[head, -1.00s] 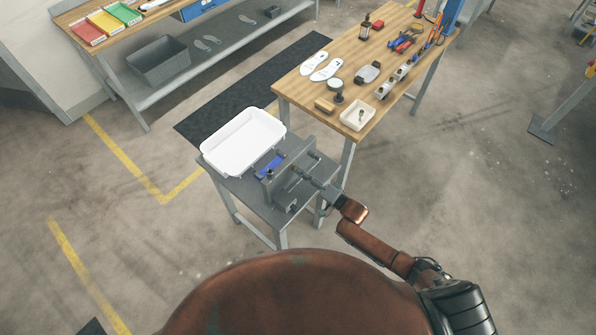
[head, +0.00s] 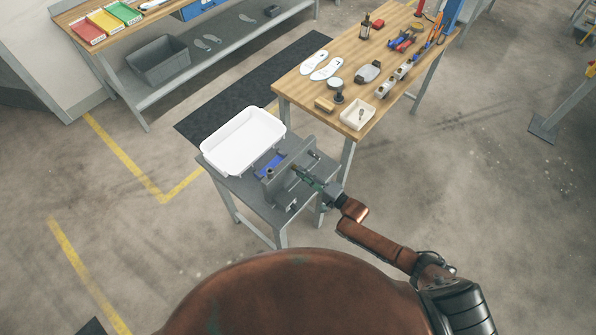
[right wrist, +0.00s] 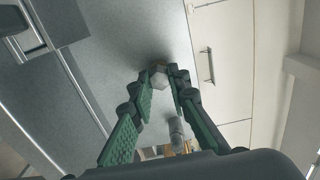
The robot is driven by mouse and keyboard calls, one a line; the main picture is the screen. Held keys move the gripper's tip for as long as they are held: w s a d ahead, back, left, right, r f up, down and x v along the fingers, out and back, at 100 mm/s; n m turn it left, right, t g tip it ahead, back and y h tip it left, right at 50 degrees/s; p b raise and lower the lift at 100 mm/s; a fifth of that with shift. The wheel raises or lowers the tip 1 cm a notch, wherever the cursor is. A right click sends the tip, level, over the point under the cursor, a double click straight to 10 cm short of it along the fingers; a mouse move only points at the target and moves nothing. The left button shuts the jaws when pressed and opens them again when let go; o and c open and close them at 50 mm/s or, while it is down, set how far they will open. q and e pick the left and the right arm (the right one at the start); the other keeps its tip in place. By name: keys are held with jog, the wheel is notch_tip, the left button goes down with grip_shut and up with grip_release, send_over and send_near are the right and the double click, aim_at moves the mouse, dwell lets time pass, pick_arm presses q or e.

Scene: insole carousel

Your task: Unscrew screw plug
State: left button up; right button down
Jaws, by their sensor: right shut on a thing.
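My right gripper (head: 298,170) is at the upright grey plate (head: 272,190) of a fixture on the small grey stand. In the right wrist view my right gripper (right wrist: 164,82) has its green-padded fingers converging on a pale hexagonal plug head (right wrist: 160,77), which sits against the grey plate face (right wrist: 110,60). The fingers are shut on the plug's sides. How far the plug is threaded in cannot be seen. A second short grey cylinder (right wrist: 177,131) sticks out below it in that view; in the head view a dark peg (head: 312,154) shows on the plate. My left gripper is not in view.
A white tray (head: 213,163) and a blue piece (head: 268,163) lie on the stand behind the plate. A wooden table (head: 300,92) with insoles, a small cream bin (head: 345,121) and tools stands close behind.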

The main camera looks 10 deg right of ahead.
jog(key=n+b, duration=0.2)
jog(key=n, duration=1.6)
jog(key=shift+b, duration=0.35)
jog(key=n+b, duration=0.2)
jog(key=n, duration=0.4)
jog(key=shift+s, duration=0.1)
